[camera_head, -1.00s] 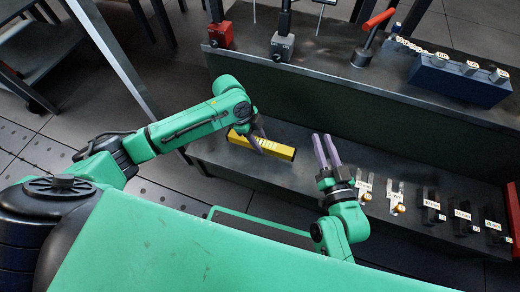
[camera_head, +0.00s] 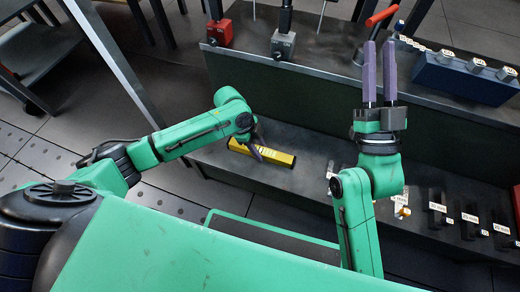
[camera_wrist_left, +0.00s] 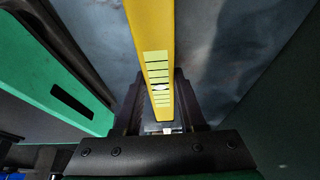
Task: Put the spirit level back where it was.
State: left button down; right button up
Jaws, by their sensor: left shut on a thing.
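The yellow spirit level (camera_head: 277,155) lies along the lower dark shelf in the head view, left of the middle. In the left wrist view the spirit level (camera_wrist_left: 152,30) runs between the fingers, its pale marked strip facing the camera. My left gripper (camera_head: 257,148) is shut on it near its left part. In the left wrist view the left gripper (camera_wrist_left: 163,112) has one dark finger on each side of the level. My right gripper (camera_head: 379,72) is raised in front of the upper shelf, its two purple fingers apart, with nothing seen between them.
On the upper shelf are a red block (camera_head: 219,33), a grey block (camera_head: 283,45), a red-handled tool (camera_head: 380,17) and a blue holder (camera_head: 463,78). Several labelled black blocks (camera_head: 437,208) stand on the lower shelf at right. The shelf between level and right arm is clear.

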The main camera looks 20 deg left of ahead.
pick_arm(q)
jog(key=shift+c, duration=2.4)
grip_release()
jog(key=shift+r, duration=0.2)
